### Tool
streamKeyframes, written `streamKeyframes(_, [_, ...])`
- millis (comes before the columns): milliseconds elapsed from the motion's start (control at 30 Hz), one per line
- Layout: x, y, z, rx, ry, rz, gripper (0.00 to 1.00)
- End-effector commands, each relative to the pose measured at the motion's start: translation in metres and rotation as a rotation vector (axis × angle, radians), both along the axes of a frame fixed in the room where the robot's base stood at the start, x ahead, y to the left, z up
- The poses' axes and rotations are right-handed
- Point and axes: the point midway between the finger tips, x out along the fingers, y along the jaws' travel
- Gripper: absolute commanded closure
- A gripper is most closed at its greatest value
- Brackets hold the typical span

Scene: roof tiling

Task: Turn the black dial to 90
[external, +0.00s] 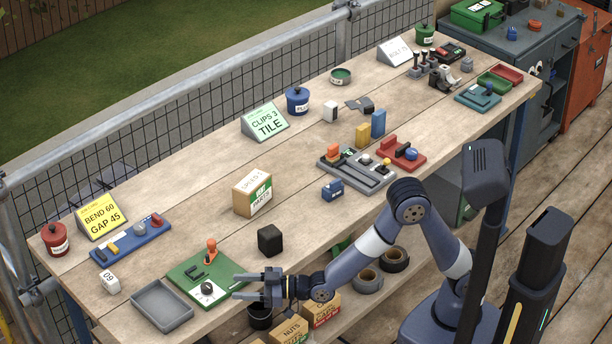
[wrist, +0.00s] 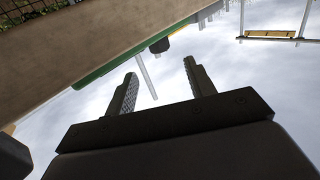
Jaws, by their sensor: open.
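The black dial (external: 207,288) sits near the front edge of a green board (external: 188,268) on the workbench. It has a pale mark on top; its setting is too small to read. The board also carries an orange-topped lever (external: 211,248) and a dark bracket (external: 194,272). My gripper (external: 236,286) is open and empty, just right of the dial and apart from it, with its fingers pointing left towards it. In the wrist view both fingers of my gripper (wrist: 160,68) are spread, and the green board's edge (wrist: 120,62) shows beyond them.
A grey tray (external: 162,305) lies left of the green board. A black block (external: 270,240) and a cardboard box (external: 253,193) stand behind my gripper. A blue panel (external: 130,240) with knobs lies farther left. The wooden bench top (external: 330,228) is clear right of the black block.

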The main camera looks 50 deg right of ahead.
Motion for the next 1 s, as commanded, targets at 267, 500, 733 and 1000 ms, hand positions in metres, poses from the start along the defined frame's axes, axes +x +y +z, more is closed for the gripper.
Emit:
streamKeyframes(267, [0.034, 0.034, 0.000, 0.001, 0.002, 0.000, 0.48])
streamKeyframes(500, [0.054, 0.053, 0.000, 0.000, 0.003, 0.001, 0.48])
streamKeyframes(733, [0.060, 0.060, -0.001, -0.001, 0.002, 0.001, 0.48])
streamKeyframes(1000, [0.060, 0.060, 0.000, -0.001, 0.002, 0.001, 0.52])
